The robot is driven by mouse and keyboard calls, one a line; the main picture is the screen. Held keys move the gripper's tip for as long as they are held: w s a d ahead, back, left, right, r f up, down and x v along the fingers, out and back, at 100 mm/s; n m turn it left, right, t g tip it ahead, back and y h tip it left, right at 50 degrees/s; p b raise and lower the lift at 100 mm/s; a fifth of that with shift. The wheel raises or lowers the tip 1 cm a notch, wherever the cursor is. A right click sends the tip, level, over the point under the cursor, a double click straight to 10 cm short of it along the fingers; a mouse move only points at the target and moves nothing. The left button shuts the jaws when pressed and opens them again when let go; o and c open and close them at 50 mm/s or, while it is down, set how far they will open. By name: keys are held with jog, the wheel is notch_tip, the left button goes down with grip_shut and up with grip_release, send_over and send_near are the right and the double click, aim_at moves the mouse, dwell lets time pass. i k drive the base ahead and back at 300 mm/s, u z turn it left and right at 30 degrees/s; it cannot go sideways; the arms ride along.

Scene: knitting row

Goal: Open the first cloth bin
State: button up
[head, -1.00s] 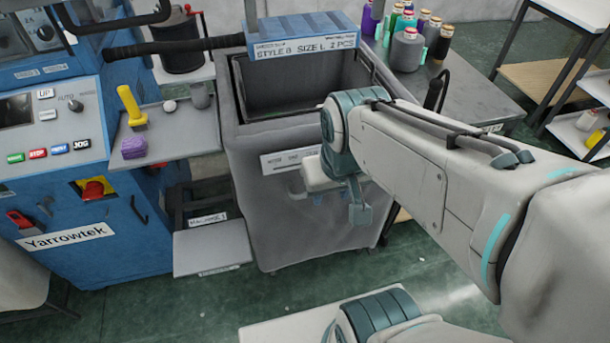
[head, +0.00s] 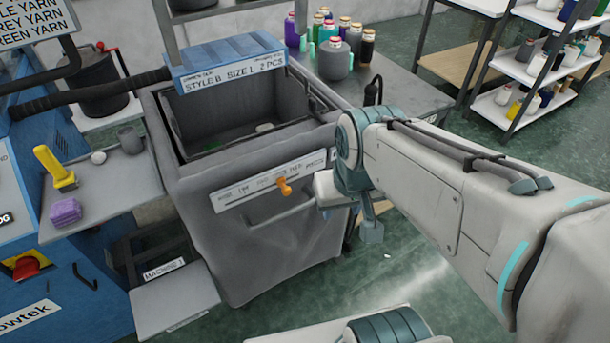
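The grey cloth bin (head: 240,250) stands in the middle-left of the head view. Its top looks open, and a small pale item and something green show dimly inside. A pale label strip (head: 235,198) runs across its front, with an orange knob (head: 284,186) on it. A grey bar handle (head: 280,213) sits below the strip. My gripper (head: 350,208) is at the bin's right front side, right of the handle. I cannot tell whether it touches the bin. Its fingers are partly hidden by my wrist, so their opening is unclear.
A blue box labelled "STYLE B SIZE L" (head: 229,66) overhangs the bin's back. A side shelf (head: 110,195) holds a yellow-handled tool and a purple block. A low step (head: 175,300) stands at left front. A grey table (head: 410,98) with yarn cones is behind.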

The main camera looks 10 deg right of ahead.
aim_at(252, 238)
jog(key=z, duration=1.65)
jog(key=k, duration=0.4)
jog(key=u, duration=1.1)
